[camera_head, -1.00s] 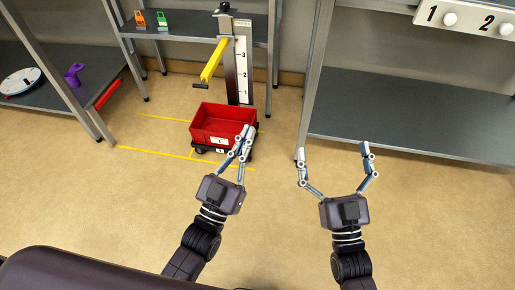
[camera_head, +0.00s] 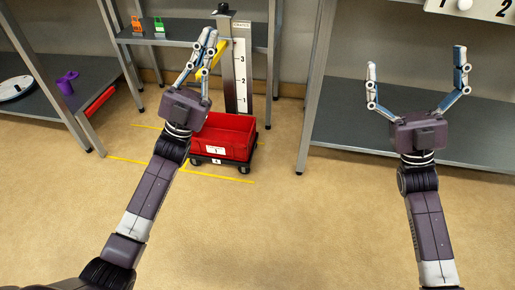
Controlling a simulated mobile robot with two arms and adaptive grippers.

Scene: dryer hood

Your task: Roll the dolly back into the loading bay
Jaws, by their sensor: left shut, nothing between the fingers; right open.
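The dolly (camera_head: 225,166) is a low black platform on small wheels, standing on the floor just behind the front yellow line. A red crate (camera_head: 236,150) sits on it; labels show on the crate and the dolly. Yellow floor lines (camera_head: 128,161) mark the bay area in front of and left of the dolly. The crate hides part of the marking. My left gripper (camera_head: 207,38) is shut and empty; in the picture it overlaps the yellow arm of the lift post, above and left of the crate. My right gripper (camera_head: 415,57) is open and empty in front of the right shelf.
A numbered lift post (camera_head: 239,75) with a yellow arm (camera_head: 222,53) stands behind the crate. A grey shelf (camera_head: 340,110) is at right, another (camera_head: 180,32) behind, and a table (camera_head: 40,95) at left. The floor in front is clear.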

